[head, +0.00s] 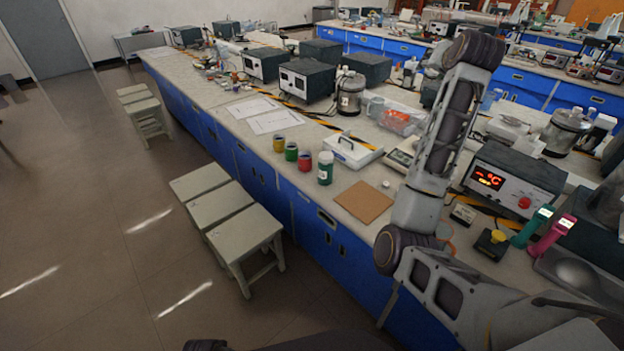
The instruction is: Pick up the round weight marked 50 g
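No weight with a readable 50 g mark shows in the head view. A tiny pale object (386,184) stands on the bench just behind the brown square board (364,202); it is too small to identify. One of my arms comes in from the lower right and rises across the bench, hiding part of the worktop behind it. No gripper fingers can be made out on it. My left gripper does not show.
The long bench (228,124) carries yellow, green and red cups (305,161), a green jar (325,168), a white balance (352,150) and a temperature unit (514,180). Pale stools (243,232) stand before its blue front.

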